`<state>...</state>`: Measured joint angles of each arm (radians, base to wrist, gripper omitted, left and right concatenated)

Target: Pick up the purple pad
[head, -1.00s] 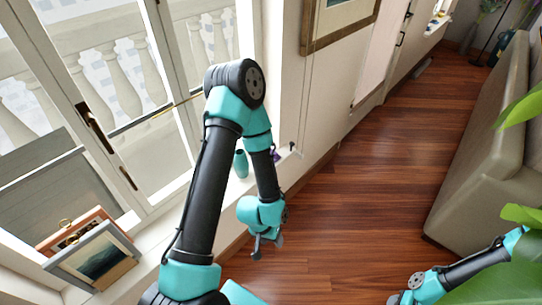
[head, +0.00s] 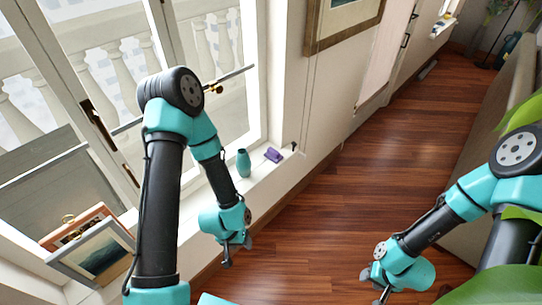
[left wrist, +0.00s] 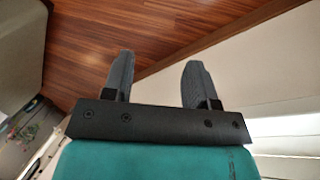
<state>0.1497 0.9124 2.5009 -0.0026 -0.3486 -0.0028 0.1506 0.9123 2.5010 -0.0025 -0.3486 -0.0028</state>
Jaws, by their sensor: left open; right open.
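The purple pad (head: 273,155) lies on the white window sill in the head view, just right of a teal vase. My left gripper (head: 236,252) hangs below and left of the pad in the picture, apart from it. In the left wrist view the left gripper's two fingers (left wrist: 158,80) stand apart with nothing between them, facing the wood floor and wall; the pad does not show there. My right gripper (head: 380,290) is at the bottom right over the floor, open, far from the pad.
A teal vase (head: 243,163) stands on the sill (head: 262,175) close to the pad. Framed pictures (head: 95,252) lean at the lower left. A dark small item (head: 294,146) is at the sill's right end. The wood floor (head: 330,205) is clear in the middle.

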